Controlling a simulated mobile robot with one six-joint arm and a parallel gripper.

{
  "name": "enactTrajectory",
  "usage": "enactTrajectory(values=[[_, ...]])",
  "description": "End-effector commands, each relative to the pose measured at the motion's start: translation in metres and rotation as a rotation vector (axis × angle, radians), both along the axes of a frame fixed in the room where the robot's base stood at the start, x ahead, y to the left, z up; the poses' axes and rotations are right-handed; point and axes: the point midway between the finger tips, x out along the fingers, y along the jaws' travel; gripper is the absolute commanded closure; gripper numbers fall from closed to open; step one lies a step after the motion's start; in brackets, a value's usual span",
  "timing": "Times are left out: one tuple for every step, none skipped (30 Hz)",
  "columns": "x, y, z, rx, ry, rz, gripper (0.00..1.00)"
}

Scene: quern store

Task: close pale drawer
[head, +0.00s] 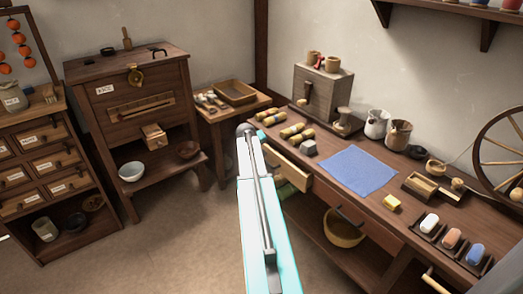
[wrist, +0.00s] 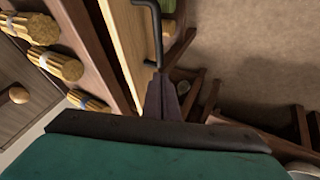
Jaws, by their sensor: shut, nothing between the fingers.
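The pale drawer (head: 290,166) is under the left part of the long wooden counter, and it appears to stand out from the counter's front. My arm covers part of it in the head view. In the wrist view the pale drawer (wrist: 122,38) runs along the counter's edge, with a dark bar handle (wrist: 158,28) on it. My gripper (wrist: 166,82) is shut and empty, its fingertips close to the near end of the handle. I cannot tell whether they touch. In the head view my gripper is hidden behind my arm.
Yellow bundles (head: 291,131) and a blue cloth (head: 358,171) lie on the counter (head: 300,165). A yellow basket (head: 343,228) is on the shelf below. A small side table (head: 215,112) and a dark cabinet (head: 120,95) stand left. The floor in front is clear.

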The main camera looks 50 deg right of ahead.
Motion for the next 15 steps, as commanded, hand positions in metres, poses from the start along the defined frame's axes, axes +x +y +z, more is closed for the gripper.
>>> enactTrajectory(values=[[-0.004,0.005,0.008,-0.001,-0.002,0.0,1.0],[-0.005,0.007,0.012,-0.001,-0.001,-0.001,1.0],[-0.007,0.01,0.017,-0.001,-0.001,-0.001,1.0],[-0.008,0.013,0.02,-0.001,-0.001,-0.001,1.0],[-0.009,0.015,0.024,-0.001,-0.002,0.0,1.0],[-0.01,0.019,0.029,-0.001,-0.002,0.0,1.0],[-0.012,0.021,0.032,-0.001,-0.001,-0.001,1.0],[-0.013,0.024,0.036,-0.001,-0.001,-0.001,1.0],[-0.014,0.027,0.041,-0.001,-0.001,-0.001,1.0],[-0.016,0.029,0.045,-0.001,-0.001,-0.001,1.0],[-0.017,0.031,0.048,-0.001,-0.001,-0.001,1.0],[-0.019,0.034,0.053,-0.002,-0.001,-0.002,1.0],[-0.02,0.036,0.056,0.0,-0.001,-0.002,1.0],[-0.021,0.038,0.059,0.0,-0.001,-0.002,1.0],[-0.022,0.041,0.064,-0.001,-0.001,-0.002,1.0]])
